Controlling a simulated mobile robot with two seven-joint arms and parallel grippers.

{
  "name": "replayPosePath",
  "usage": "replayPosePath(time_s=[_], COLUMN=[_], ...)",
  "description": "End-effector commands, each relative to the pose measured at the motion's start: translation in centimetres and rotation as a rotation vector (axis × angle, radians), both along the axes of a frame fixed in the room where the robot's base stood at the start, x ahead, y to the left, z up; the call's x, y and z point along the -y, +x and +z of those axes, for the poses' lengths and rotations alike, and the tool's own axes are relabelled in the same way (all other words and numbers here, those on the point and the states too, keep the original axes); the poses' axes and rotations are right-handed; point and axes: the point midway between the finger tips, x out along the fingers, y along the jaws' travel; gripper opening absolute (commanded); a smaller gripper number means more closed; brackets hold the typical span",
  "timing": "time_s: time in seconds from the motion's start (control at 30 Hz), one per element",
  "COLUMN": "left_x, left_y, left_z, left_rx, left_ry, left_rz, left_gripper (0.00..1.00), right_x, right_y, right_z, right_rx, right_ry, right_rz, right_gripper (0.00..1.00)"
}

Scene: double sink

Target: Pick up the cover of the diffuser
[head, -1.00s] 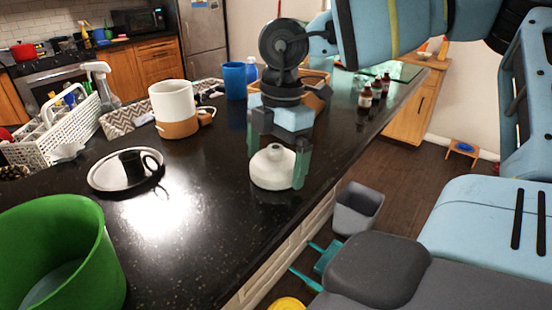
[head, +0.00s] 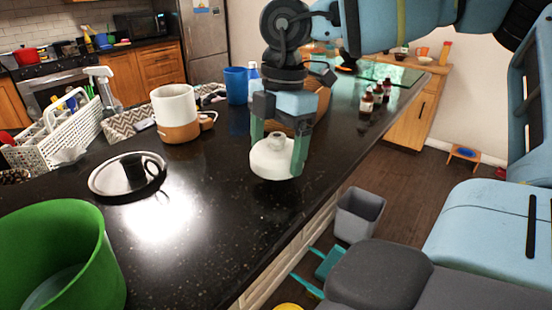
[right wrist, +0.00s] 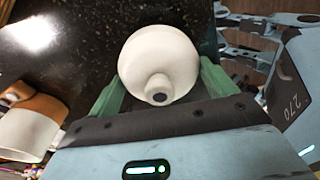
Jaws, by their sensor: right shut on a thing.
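The diffuser cover (head: 271,159) is a white dome with a short neck and a small dark hole at its tip. My right gripper (head: 278,166) comes down from above, shut on the cover, with one green finger on each side. The right wrist view shows the cover (right wrist: 158,65) between the fingers (right wrist: 160,88), neck toward the camera. The cover appears slightly above the black counter; its underside is hidden. The diffuser body (head: 175,112), white above and tan below with a handle-like side part, stands upright further left. My left gripper is not in view.
A green bucket (head: 65,245) is front left. A white basket (head: 50,140), a blue cup (head: 236,85) and brown bottles (head: 367,101) stand further back. The counter's middle is clear.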

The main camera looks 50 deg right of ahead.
Motion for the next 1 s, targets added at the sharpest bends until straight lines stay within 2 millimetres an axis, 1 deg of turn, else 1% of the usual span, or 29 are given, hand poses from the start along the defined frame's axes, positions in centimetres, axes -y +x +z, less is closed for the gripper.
replayPosePath(time_s=[0.03, 0.17, 0.3, 0.6, 0.7, 0.8, 0.9, 1.0], left_x=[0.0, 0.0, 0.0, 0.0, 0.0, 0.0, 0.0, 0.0], left_y=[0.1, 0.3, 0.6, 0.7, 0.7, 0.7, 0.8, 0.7], left_z=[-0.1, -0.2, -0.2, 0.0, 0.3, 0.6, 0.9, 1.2], left_rx=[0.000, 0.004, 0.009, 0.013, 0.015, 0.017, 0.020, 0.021], left_ry=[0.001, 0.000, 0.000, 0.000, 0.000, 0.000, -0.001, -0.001], left_rz=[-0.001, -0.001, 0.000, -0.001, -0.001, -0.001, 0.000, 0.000], left_gripper=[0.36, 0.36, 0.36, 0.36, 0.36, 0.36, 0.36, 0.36], right_x=[0.0, 0.0, 0.0, 0.0, -0.1, 0.0, -0.1, -0.1], right_y=[0.1, 0.1, 0.1, 0.1, 0.0, 0.0, 0.0, 0.0], right_z=[1.2, 4.7, 8.9, 17.8, 20.1, 21.9, 23.3, 24.2], right_rx=[0.006, 0.007, 0.007, 0.005, 0.005, 0.004, 0.003, 0.002], right_ry=[-0.003, -0.004, -0.002, -0.003, -0.002, 0.002, 0.002, 0.002], right_rz=[-0.002, -0.003, -0.003, -0.002, 0.000, 0.001, 0.002, 0.002], right_gripper=[0.61, 0.61, 0.61, 0.61, 0.61, 0.61, 0.61, 0.61])
